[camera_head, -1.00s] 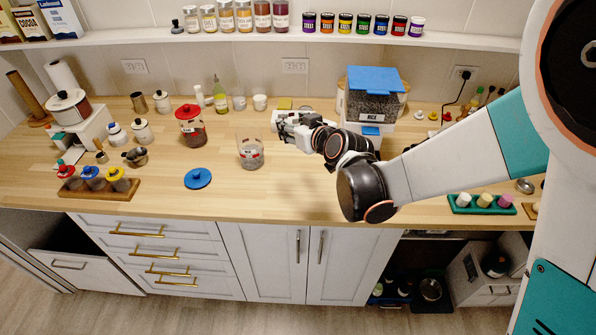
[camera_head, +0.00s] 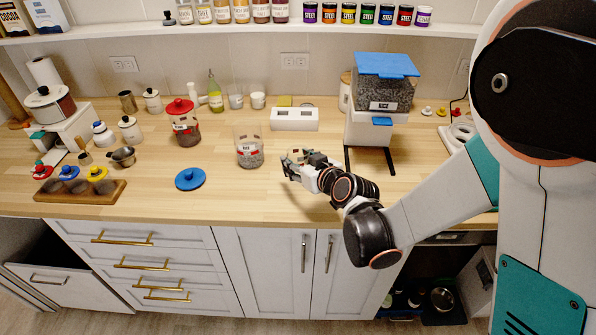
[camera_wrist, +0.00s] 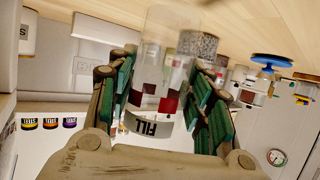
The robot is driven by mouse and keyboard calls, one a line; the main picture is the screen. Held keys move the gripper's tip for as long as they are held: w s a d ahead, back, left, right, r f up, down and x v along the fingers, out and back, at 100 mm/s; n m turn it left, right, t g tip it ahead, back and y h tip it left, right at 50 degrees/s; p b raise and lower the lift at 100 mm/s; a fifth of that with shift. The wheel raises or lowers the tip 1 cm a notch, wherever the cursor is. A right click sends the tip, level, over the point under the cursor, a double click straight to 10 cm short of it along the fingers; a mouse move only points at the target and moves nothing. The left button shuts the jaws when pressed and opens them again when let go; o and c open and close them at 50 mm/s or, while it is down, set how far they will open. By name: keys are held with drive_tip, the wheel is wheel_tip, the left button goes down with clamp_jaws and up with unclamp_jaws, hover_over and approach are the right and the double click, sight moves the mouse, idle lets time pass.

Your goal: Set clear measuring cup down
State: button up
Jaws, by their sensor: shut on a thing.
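The clear measuring cup (camera_wrist: 152,60) with a white FILL label and red marks is between the fingers of my gripper (camera_wrist: 158,82) in the wrist view. My gripper is shut on it. In the head view my gripper (camera_head: 293,168) is over the wooden counter (camera_head: 235,200), right of a clear jar (camera_head: 249,155) of grains. The cup is small and hard to make out there, and I cannot tell whether it touches the counter.
The rice dispenser (camera_head: 382,95) with a blue lid stands behind, to the right. A white box (camera_head: 295,120) is behind my gripper. A blue lid (camera_head: 190,179) lies to the left. The counter's front strip between that lid and my gripper is clear.

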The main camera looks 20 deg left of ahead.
drive_tip(key=shift+f+b, duration=0.35)
drive_tip(key=shift+f, duration=0.65)
drive_tip(key=shift+f, duration=0.2)
drive_tip(key=o, duration=1.3)
drive_tip(key=shift+c, duration=0.2)
drive_tip(key=shift+r, duration=0.1)
drive_tip(key=shift+r, duration=0.15)
drive_tip(key=p+v, duration=0.2)
drive_tip(key=v, duration=1)
drive_tip(key=shift+p, duration=0.35)
